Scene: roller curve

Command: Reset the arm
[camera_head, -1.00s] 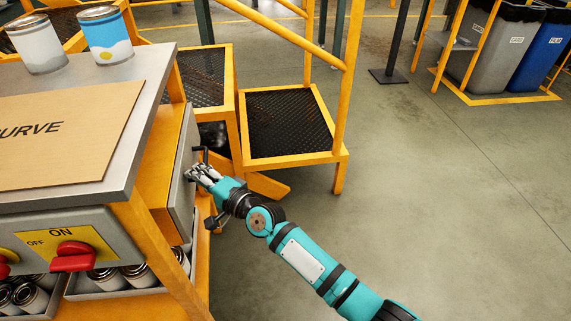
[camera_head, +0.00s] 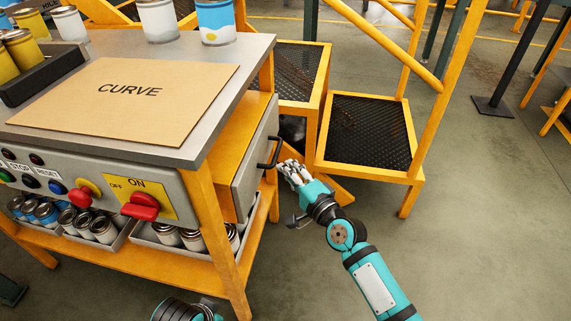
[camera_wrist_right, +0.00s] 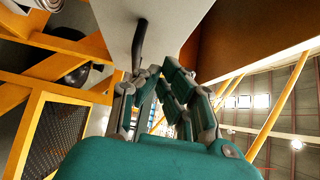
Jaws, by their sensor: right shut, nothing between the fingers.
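My right gripper (camera_head: 288,172) is at the right side of the workbench in the head view. Its fingers are shut with nothing between them, just right of and a little below the black handle (camera_head: 269,153) on the grey drawer front (camera_head: 256,160). The handle looks free of the fingers. In the right wrist view, the fingers (camera_wrist_right: 165,95) point toward the grey front, and the dark handle (camera_wrist_right: 139,42) shows beyond their tips. A teal piece of my left arm shows at the bottom edge of the head view; the left gripper is out of view.
The workbench top (camera_head: 120,48) carries a cardboard sheet marked CURVE (camera_head: 125,95), paint cans (camera_head: 216,22) and a black tray (camera_head: 40,75). A red switch (camera_head: 140,206) is on its front. Yellow steps (camera_head: 368,130) stand behind my right gripper.

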